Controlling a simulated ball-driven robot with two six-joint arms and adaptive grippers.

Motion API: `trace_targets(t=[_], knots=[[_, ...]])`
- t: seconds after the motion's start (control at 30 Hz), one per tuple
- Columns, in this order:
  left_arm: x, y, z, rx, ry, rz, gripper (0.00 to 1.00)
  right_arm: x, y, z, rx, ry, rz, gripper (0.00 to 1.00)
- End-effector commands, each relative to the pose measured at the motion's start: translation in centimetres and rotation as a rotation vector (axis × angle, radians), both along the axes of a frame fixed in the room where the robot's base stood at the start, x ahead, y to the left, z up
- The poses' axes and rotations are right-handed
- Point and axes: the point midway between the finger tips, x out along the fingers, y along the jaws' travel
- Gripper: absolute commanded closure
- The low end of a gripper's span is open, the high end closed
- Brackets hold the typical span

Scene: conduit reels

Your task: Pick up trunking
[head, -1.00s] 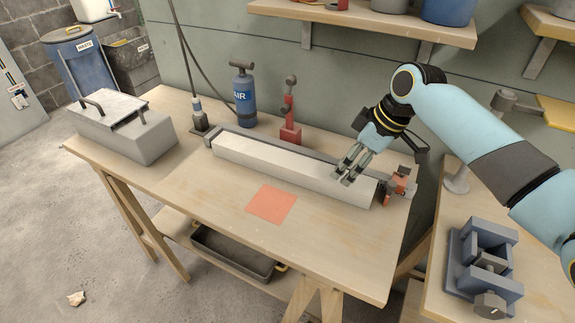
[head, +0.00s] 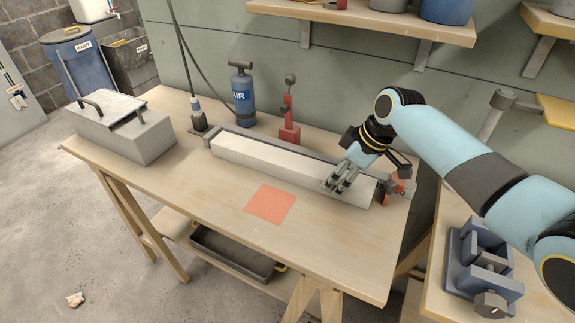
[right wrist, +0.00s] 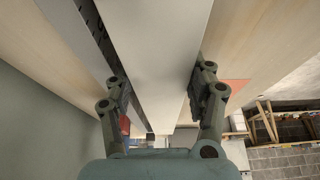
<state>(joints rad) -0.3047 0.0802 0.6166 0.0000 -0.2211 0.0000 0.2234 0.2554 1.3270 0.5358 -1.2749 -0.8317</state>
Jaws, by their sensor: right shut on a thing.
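The trunking (head: 260,162) is a long pale bar lying across the workbench in the head view, in front of a dark grey rail (head: 235,139). My right gripper (head: 333,189) is on the trunking toward its right end. In the right wrist view the gripper's two fingers (right wrist: 160,100) stand on either side of the trunking (right wrist: 158,50), shut on its sides. The trunking appears to rest on the bench still. My left gripper is not in view.
A red-orange square (head: 270,204) lies on the bench in front of the trunking. A blue air bottle (head: 243,98) and a red stand (head: 289,125) are behind it. A grey metal box (head: 140,140) is at the left, and a blue vice (head: 485,262) at the right.

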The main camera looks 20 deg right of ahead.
Motion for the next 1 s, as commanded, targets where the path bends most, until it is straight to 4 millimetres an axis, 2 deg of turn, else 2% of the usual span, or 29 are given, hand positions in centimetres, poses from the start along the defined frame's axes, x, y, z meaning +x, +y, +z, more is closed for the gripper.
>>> trace_targets(t=[0.07, 0.37, 0.8, 1.0], knots=[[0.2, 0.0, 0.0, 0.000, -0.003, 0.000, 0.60, 0.0, 0.0, 0.0, 0.000, 0.000, 0.000, 0.97], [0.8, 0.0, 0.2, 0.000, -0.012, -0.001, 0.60, 0.1, 0.0, 0.8, 0.001, -0.005, 0.001, 0.97], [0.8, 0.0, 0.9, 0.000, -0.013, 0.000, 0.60, 0.2, 0.0, 8.9, 0.000, -0.007, 0.000, 0.97], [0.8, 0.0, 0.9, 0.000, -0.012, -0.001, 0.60, 0.1, 0.0, 10.1, 0.001, -0.003, 0.001, 0.97]])
